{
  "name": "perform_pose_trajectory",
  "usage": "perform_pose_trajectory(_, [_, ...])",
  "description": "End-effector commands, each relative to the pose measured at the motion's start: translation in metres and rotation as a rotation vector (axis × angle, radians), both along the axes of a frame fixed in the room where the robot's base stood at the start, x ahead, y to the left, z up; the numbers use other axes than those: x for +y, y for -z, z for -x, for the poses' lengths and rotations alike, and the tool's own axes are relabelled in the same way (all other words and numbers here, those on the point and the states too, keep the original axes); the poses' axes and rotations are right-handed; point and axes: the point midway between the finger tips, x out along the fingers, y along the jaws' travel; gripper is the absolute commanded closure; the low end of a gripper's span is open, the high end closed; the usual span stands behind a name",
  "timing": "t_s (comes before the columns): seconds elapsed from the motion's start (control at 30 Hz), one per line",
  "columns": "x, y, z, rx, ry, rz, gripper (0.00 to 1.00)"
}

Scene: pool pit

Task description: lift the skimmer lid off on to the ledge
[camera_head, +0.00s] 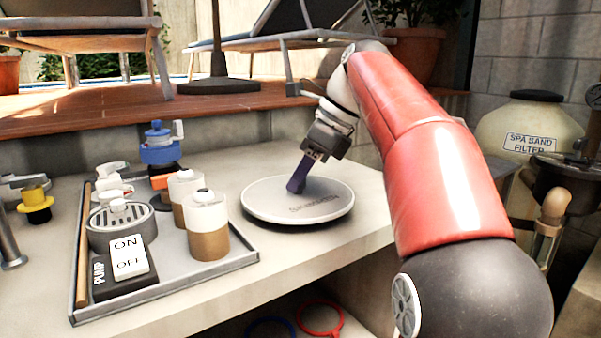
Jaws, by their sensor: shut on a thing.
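The skimmer lid (265,203) is a round, pale disc with dark lettering on its top. It lies flat, or nearly flat, at the right part of the pale ledge (330,243), and I cannot tell whether it is clear of the surface. My gripper (297,186) comes down from the upper right over the middle of the lid. It is shut on the lid's grip at the centre, which the fingers mostly hide. What lies under the lid is hidden.
A grey tray (200,278) left of the lid holds bottles, a strainer basket, a pump switch (128,258) and a wooden stick. A blue-topped valve (158,145) stands behind. The spa sand filter (525,130) is at the right. Bare ledge lies in front of the lid.

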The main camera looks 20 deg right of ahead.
Motion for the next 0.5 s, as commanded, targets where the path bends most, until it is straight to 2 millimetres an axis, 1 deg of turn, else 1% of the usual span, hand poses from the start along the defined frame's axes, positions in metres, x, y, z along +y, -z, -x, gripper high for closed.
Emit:
perform_pose_trajectory(0.43, [0.0002, 0.0094, 0.0002, 0.0, -0.001, 0.0, 1.0])
perform_pose_trajectory(0.47, [0.0001, 0.009, 0.0002, 0.0, -0.001, 0.0, 0.71])
perform_pose_trajectory(0.5, [0.0002, 0.0086, 0.0001, 0.0, -0.001, 0.0, 0.66])
